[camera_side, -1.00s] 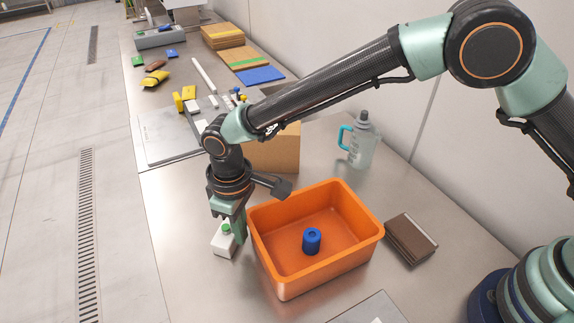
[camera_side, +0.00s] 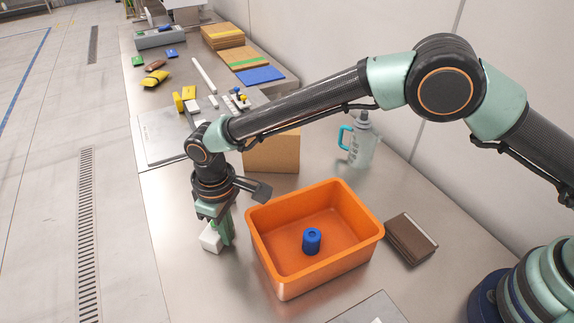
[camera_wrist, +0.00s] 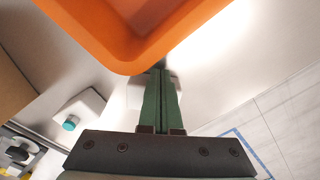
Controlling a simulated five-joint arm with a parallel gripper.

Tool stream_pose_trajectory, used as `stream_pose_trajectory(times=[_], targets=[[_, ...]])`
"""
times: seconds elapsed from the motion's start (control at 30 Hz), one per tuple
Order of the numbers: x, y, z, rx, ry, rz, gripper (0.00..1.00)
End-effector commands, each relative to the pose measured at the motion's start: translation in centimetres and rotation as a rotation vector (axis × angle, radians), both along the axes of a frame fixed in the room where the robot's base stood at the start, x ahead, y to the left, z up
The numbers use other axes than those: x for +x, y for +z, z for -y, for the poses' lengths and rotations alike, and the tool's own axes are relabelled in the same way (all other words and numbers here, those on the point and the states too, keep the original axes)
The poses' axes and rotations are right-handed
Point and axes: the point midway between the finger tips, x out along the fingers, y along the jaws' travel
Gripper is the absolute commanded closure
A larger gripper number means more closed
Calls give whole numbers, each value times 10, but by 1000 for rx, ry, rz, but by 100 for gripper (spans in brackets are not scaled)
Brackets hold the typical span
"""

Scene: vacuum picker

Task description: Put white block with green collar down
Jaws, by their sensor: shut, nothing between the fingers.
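The white block with a green collar (camera_side: 209,238) is beside my gripper, to its left in the side view, close to the table top. My gripper (camera_side: 228,242) is shut and empty, pointing down near the table, left of the orange bin. Its green fingers also show pressed together in the wrist view (camera_wrist: 161,76). The fingers hide part of the block in the side view.
The orange bin (camera_side: 277,283) holds a blue cylinder (camera_side: 312,241). A cardboard box (camera_side: 272,153) and a bottle with a teal handle (camera_side: 361,148) stand behind it. A brown block (camera_side: 411,239) lies to its right. The table left of the bin is mostly clear.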

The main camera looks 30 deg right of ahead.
Motion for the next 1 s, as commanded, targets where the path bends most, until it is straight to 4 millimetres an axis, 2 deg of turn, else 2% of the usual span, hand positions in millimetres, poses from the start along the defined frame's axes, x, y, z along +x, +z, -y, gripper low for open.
stream_pose_trajectory(times=[0.5, 1.0], targets=[[28, 0, -26, 0, 0, 0, 100], [31, 0, -29, 0, 0, 0, 100]])
